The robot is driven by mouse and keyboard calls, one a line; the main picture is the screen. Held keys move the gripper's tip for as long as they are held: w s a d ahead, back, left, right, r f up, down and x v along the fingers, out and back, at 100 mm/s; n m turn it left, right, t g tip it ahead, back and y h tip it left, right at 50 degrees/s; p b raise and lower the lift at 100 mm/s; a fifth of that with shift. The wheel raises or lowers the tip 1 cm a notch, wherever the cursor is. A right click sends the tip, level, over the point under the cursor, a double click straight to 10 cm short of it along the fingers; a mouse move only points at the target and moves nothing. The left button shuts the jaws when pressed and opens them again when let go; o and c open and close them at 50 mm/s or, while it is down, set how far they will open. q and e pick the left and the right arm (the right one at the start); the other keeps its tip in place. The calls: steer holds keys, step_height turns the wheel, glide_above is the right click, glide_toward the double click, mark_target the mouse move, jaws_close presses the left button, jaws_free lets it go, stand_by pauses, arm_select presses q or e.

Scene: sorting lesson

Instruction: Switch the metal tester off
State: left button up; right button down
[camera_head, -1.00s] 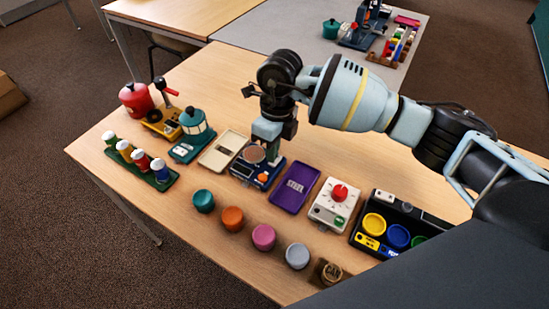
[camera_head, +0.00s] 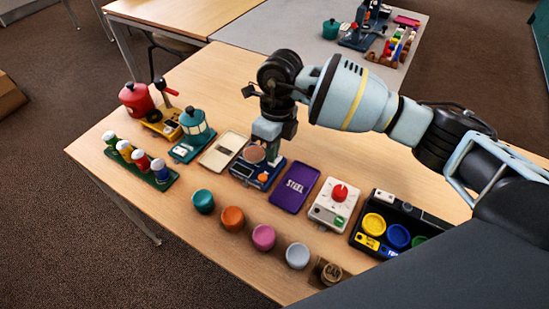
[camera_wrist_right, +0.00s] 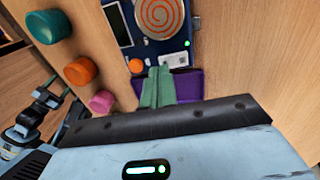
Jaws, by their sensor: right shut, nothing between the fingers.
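The metal tester looks to be the dark blue device (camera_head: 240,171) in the middle of the table's row, with a copper disc and an orange button. In the right wrist view the blue tester (camera_wrist_right: 143,53) shows a spiral coil, a dark display, a small green light and a white piece (camera_wrist_right: 174,60) at its near edge. My right gripper (camera_head: 272,152) is shut and empty, low over the tester's far right side. Its green fingertips (camera_wrist_right: 160,72) are beside the white piece; I cannot tell if they touch. A blurred part at the wrist view's left edge may be my left gripper (camera_wrist_right: 56,88).
A purple tray (camera_head: 295,188) and a cream tray (camera_head: 222,149) flank the tester. A white box with a red knob (camera_head: 329,204) stands further right. Several coloured pots, including an orange one (camera_head: 232,219), line the front.

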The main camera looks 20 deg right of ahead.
arm_select(q)
steer(key=shift+w, duration=0.3)
steer(key=shift+s+f+b, duration=0.3)
steer(key=shift+s, duration=0.15)
arm_select(e)
steer(key=shift+f, duration=0.6)
arm_select(q)
steer(key=shift+f, duration=0.15)
arm_select(e)
steer(key=shift+f, duration=0.35)
arm_select(q)
steer(key=shift+w, duration=0.1)
arm_select(e)
steer(key=shift+r, duration=0.1)
steer(key=shift+r+p, duration=0.3)
steer(key=shift+r, duration=0.2)
steer(key=shift+r+p, duration=1.8)
steer(key=shift+r, duration=1.2)
arm_select(q)
steer(key=shift+t, duration=0.3)
steer(key=r, duration=0.1)
steer(key=w+r, duration=0.1)
steer(key=r, duration=0.1)
steer(key=w+r, duration=0.1)
steer(key=r, duration=0.1)
steer(key=shift+w+r, duration=0.1)
steer(key=shift+w, duration=0.1)
